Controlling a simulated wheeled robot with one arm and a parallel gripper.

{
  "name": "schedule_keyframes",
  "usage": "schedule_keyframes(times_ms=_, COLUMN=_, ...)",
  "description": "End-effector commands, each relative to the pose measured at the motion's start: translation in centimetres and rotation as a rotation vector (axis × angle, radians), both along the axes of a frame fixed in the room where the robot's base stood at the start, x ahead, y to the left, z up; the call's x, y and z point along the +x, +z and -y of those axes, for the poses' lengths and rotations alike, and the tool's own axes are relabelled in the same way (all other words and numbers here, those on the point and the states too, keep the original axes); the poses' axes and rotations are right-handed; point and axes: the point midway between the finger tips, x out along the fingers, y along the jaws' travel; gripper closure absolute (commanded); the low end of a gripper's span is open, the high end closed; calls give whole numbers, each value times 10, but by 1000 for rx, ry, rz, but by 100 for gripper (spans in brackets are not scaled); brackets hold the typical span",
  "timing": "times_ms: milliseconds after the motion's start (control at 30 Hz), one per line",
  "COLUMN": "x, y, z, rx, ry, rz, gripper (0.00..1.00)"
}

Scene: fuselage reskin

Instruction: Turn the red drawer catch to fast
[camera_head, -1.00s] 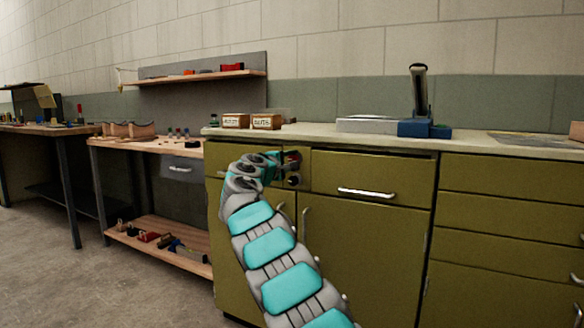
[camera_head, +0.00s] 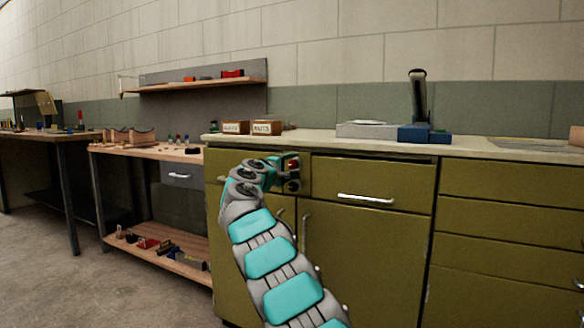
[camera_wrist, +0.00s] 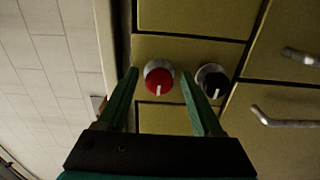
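The red drawer catch (camera_wrist: 158,80) is a round red knob with a white pointer line on a pale collar, set in the olive cabinet front. In the wrist view its line points down the picture. My gripper (camera_wrist: 160,88) is open, with one green finger on each side of the red knob; I cannot tell whether either touches it. In the head view the red catch (camera_head: 293,164) shows just past my gripper (camera_head: 288,170), which partly hides it.
A black knob (camera_wrist: 212,82) with a pale line sits close beside the red one, just beyond one finger. A drawer with a silver handle (camera_head: 365,198) is to the right. The countertop (camera_head: 310,138) is above, with cardboard boxes (camera_head: 267,128) on it.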

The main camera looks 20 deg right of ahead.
Motion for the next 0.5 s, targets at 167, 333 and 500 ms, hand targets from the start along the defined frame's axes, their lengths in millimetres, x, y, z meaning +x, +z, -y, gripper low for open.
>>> schedule_keyframes(times_ms=167, x=0, y=0, z=0, rx=0, ry=0, rz=0, gripper=31)
schedule_keyframes(times_ms=333, x=-1, y=0, z=-2, rx=-1, ry=1, rz=0, gripper=31)
schedule_keyframes(times_ms=500, x=-8, y=1, z=-11, rx=-3, ry=2, rz=-3, gripper=31)
